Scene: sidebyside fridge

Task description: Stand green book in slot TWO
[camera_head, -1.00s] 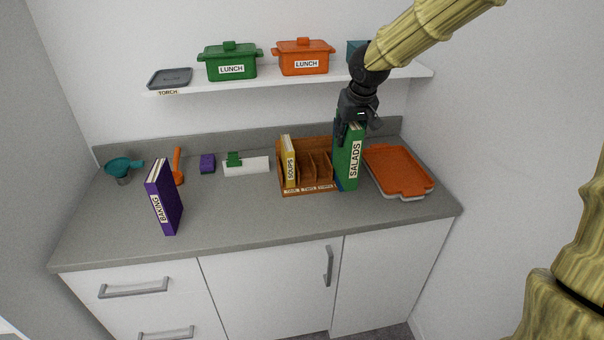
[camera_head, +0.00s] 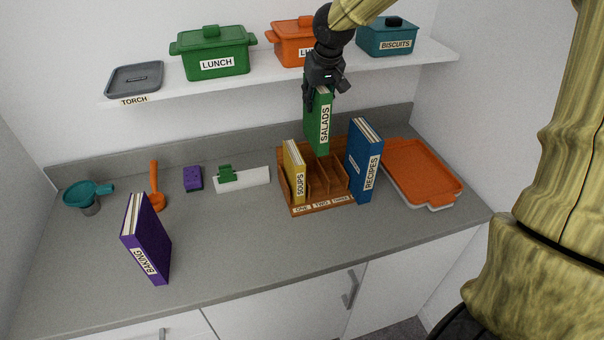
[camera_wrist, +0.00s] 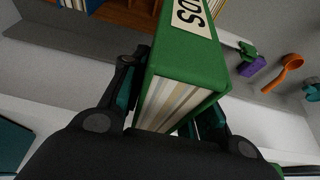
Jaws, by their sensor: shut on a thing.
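The green book (camera_head: 319,124), labelled SALADS, hangs upright in my gripper (camera_head: 322,92), which is shut on its top end. The wrist view shows the green book (camera_wrist: 190,75) between the two fingers. The book is above the wooden rack (camera_head: 298,209), whose front labels read ONE, TWO and THREE. Its lower end appears over the back of the rack; its exact height above the slots is hard to tell. The yellow SOUPS book (camera_head: 296,172) stands in the rack's left slot, ONE. The middle and right slots look empty.
The blue RECIPES book (camera_head: 364,160) stands close to the rack's right side. An orange tray (camera_head: 420,170) lies further right. A purple BAKING book (camera_head: 147,239) stands at front left. A shelf with pots (camera_head: 213,52) is behind my gripper.

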